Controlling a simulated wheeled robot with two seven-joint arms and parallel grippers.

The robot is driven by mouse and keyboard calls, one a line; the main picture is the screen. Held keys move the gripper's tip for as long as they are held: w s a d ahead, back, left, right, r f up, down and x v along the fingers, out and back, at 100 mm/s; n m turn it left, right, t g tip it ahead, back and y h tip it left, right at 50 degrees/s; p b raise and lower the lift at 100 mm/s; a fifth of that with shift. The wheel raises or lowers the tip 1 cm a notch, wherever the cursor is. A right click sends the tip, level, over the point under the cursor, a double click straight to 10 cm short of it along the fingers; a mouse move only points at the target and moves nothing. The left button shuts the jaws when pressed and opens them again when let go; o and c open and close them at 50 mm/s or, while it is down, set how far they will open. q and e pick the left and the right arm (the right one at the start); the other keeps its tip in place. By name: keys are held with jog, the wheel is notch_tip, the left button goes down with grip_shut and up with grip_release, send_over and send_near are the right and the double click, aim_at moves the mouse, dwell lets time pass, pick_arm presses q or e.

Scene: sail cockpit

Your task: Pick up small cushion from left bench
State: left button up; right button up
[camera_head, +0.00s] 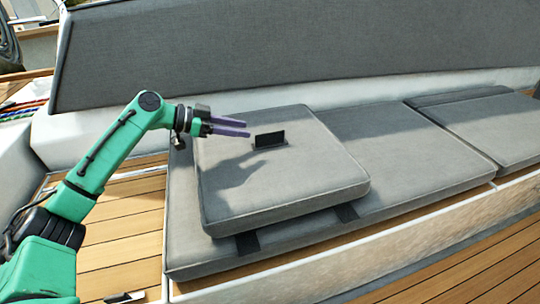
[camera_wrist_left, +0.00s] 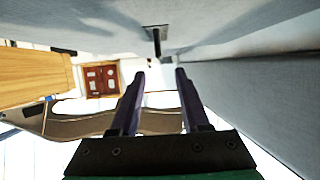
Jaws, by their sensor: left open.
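The small cushion (camera_head: 290,185) is a grey square pad lying flat on the longer grey bench cushion (camera_head: 395,150). A black upright tab (camera_head: 269,140) stands on its top, towards the back. My left gripper (camera_head: 248,129) is open and empty just left of the tab, above the cushion, its purple fingers pointing right. In the left wrist view, the cushion surface (camera_wrist_left: 95,18) fills the top, and the tab (camera_wrist_left: 156,40) shows ahead of the gap between the fingertips (camera_wrist_left: 160,74), apart from them. My right gripper is out of view.
A tall grey backrest (camera_head: 300,45) rises behind the bench. Another grey pad (camera_head: 485,125) lies at the right. Black straps (camera_head: 247,243) show at the small cushion's front edge. Wooden deck (camera_head: 120,240) lies left of and in front of the bench.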

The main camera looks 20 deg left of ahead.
aim_at(266, 133)
pick_arm(q)
jog(key=x, duration=0.8)
jog(key=shift+w+d+f, duration=0.1)
jog(key=shift+f, duration=0.15)
grip_shut()
dwell(0.8)
jog(key=shift+r, duration=0.2)
